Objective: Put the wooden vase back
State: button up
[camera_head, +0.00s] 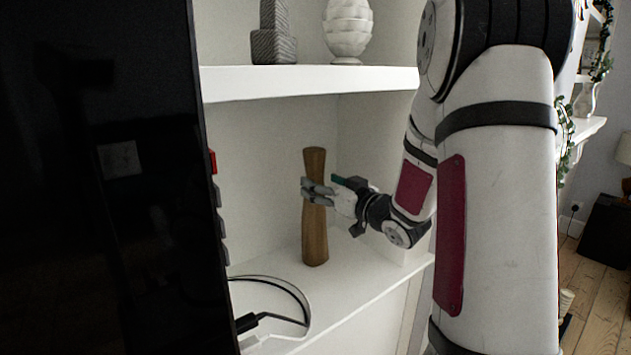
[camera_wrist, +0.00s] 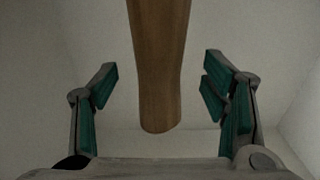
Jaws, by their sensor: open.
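The wooden vase (camera_head: 315,235) is a tall, slim brown piece standing upright on the lower white shelf (camera_head: 345,285). My gripper (camera_head: 316,190) is at the upper half of the vase, reaching in from the right. In the wrist view the vase (camera_wrist: 160,70) stands between the two green-padded fingers of my gripper (camera_wrist: 160,92). The fingers are open, with a visible gap on both sides of the vase in that view.
The upper shelf (camera_head: 310,82) is above my gripper and carries a grey wooden ornament (camera_head: 273,40) and a white ribbed vase (camera_head: 348,30). A large black screen (camera_head: 100,180) stands at the left. A white round-edged object with a black cable (camera_head: 270,305) lies at the shelf front.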

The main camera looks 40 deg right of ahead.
jog(key=s, duration=0.8)
jog(key=s+a+f+g, duration=0.2)
jog(key=s+a+g, duration=1.2)
jog(key=s+a, duration=1)
jog(key=shift+s+a+g+h, duration=0.2)
jog(key=shift+s+g+h, duration=0.15)
jog(key=shift+s, duration=0.75)
jog(key=shift+p, duration=0.3)
